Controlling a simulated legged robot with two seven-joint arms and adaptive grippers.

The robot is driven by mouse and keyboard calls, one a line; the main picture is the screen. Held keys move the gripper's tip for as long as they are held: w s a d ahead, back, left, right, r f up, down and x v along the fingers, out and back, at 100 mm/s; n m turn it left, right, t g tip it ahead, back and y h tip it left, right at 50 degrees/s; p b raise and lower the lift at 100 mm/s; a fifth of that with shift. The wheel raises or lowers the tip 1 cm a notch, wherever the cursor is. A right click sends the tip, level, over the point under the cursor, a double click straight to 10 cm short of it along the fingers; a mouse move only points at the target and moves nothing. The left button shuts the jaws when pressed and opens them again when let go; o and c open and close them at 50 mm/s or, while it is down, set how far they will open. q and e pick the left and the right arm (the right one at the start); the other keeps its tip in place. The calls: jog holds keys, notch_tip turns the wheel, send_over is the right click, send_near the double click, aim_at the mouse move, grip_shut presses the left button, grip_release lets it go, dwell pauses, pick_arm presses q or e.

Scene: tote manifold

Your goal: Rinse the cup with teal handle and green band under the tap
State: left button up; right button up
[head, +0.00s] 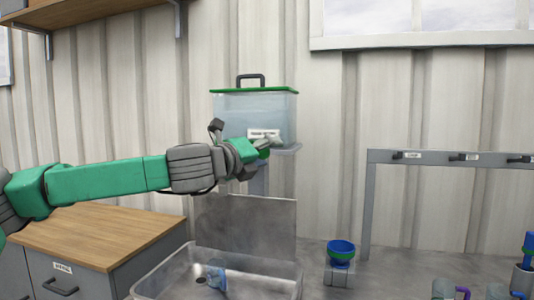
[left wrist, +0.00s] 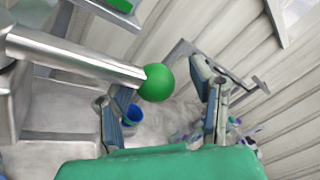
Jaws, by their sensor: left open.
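My left gripper (head: 258,148) is open just in front of the water tank (head: 230,118), by its tap. My right gripper is not in view.
A blue cup with a green band (head: 341,249) sits on a small grey stand right of the sink. Several mugs, one with a purple handle (head: 463,293), stand at the lower right. A grey rack (head: 440,158) rises behind. A wooden-topped cabinet (head: 95,235) is left.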

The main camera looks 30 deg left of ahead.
aim_at(264, 157)
pick_arm(q)
jog(key=shift+a+f, duration=0.1)
jog(key=shift+a, duration=0.5)
grip_shut()
jog(key=shift+d+f, duration=0.1)
jog(key=shift+d, duration=0.15)
jog(key=shift+s, duration=0.1)
jog(key=shift+s+m+h, duration=0.6)
jog(key=shift+m+h, duration=0.1)
jog(key=shift+h, duration=0.4)
jog(key=s+m+h, duration=0.1)
jog(key=m+g+h, duration=0.1)
jog(key=h, duration=0.1)
jog(key=shift+s+d+f+p, duration=0.1)
jog(key=shift+s+d+p, duration=0.1)
jog(key=shift+s+p, duration=0.2)
jog(key=shift+g, duration=0.3)
